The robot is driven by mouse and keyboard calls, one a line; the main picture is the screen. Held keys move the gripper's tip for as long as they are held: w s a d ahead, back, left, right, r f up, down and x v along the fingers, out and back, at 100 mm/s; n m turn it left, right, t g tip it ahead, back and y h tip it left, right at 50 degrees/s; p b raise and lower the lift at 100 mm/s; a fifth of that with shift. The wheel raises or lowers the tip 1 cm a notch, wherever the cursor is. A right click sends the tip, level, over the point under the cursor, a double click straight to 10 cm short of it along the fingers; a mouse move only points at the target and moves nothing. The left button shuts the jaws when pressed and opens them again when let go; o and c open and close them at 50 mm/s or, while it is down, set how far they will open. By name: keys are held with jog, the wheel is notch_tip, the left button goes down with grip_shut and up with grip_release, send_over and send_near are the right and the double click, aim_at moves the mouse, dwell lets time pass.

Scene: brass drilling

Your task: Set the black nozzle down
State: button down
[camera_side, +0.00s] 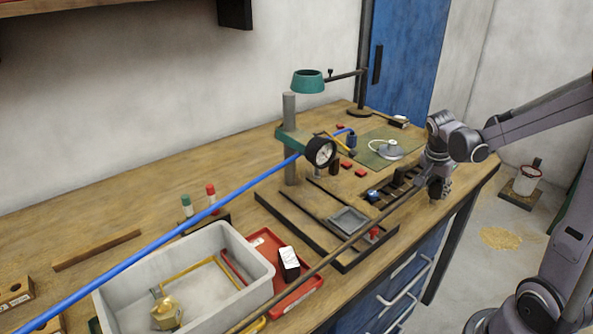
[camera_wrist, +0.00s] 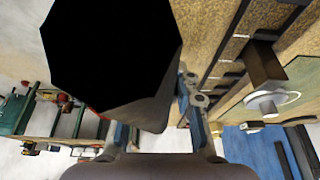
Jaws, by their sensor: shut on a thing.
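The black nozzle (camera_wrist: 110,50) fills the upper left of the wrist view as a large dark many-sided shape, with a greyer side below it. My gripper (camera_wrist: 158,112) is shut on it, with the fingers at its lower edge. In the side view my gripper (camera_side: 438,187) points down near the right front edge of the workbench, to the right of a dark slotted rack (camera_side: 408,180).
The drill stand (camera_side: 290,140) with its gauge (camera_side: 320,152) stands left of my gripper. A green mat (camera_side: 372,158) holds a round metal piece (camera_side: 390,150). A grey bin (camera_side: 115,300) and red tray (camera_side: 262,240) sit at the front. A blue rod (camera_side: 180,240) crosses the view.

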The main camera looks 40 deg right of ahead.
jog(key=shift+f, duration=0.2)
jog(key=shift+f, duration=0.1)
jog(key=c, duration=1)
grip_release()
jog(key=v, duration=1.2)
jog(key=a+f+n+t+y, duration=0.1)
jog(key=a+n+t, duration=0.1)
jog(key=a+n, duration=0.4)
jog(key=a+f+n+t+y, duration=0.1)
jog(key=a+n+t+y, duration=0.1)
jog(key=a+n, duration=0.4)
jog(key=s+a+f+n+t+y, duration=0.1)
jog(key=a+n+t, duration=0.2)
jog(key=a+n, duration=0.3)
jog(key=shift+s+a+f+y, duration=0.1)
jog(key=shift+a+y, duration=0.05)
jog(key=shift+a, duration=0.95)
jog(key=shift+a+f+y, duration=0.1)
jog(key=shift+a+y, duration=0.05)
jog(key=shift+a, duration=0.9)
